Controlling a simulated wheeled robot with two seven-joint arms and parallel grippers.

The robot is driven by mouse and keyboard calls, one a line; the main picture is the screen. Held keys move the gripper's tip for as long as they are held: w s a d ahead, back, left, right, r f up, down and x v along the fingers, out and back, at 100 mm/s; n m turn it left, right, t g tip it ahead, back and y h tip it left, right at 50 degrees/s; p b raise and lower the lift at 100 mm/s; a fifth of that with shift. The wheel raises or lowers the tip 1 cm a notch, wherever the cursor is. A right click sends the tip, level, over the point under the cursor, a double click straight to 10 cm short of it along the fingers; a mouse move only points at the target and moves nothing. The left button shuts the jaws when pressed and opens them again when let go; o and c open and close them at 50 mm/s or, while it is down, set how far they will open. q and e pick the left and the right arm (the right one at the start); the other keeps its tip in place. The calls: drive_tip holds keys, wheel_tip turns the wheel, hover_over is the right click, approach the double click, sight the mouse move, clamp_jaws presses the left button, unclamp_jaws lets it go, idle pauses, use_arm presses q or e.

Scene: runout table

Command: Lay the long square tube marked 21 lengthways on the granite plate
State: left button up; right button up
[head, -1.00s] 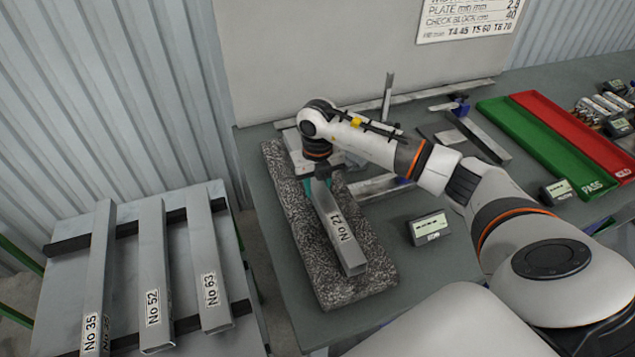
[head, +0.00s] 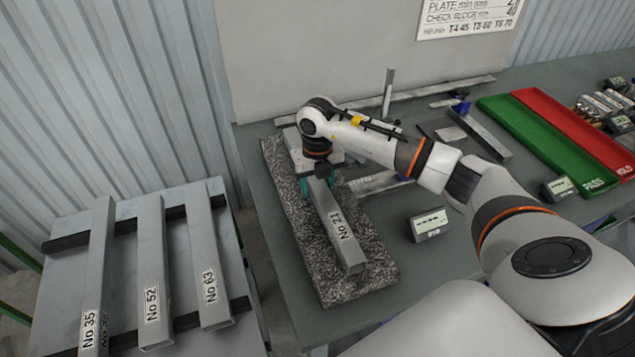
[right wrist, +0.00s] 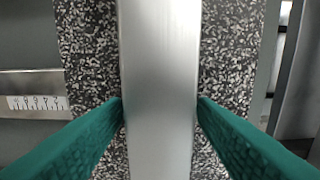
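The long square tube marked 21 (head: 337,221) is a grey metal bar with a "No 21" label. It lies lengthways along the speckled granite plate (head: 367,283) on the bench. My right gripper (head: 318,185) is over the tube's far part, pointing down. Its green fingers stand on either side of the tube. In the right wrist view the fingertips (right wrist: 160,108) meet both edges of the tube (right wrist: 159,60) with no clear gap, and speckled plate (right wrist: 228,55) shows on both sides. My left gripper is out of view.
Tubes No 35 (head: 95,270), No 52 (head: 152,265) and No 63 (head: 207,255) lie on a rack at left. A small display box (head: 429,225) stands right of the plate. Green (head: 535,140) and red (head: 575,130) trays are farther right.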

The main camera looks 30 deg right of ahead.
drive_tip(key=shift+o, duration=0.6)
drive_tip(key=shift+s+f, duration=0.1)
wheel_tip(320, 180, up, 12)
drive_tip(key=b, duration=0.3)
drive_tip(key=shift+b, duration=0.3)
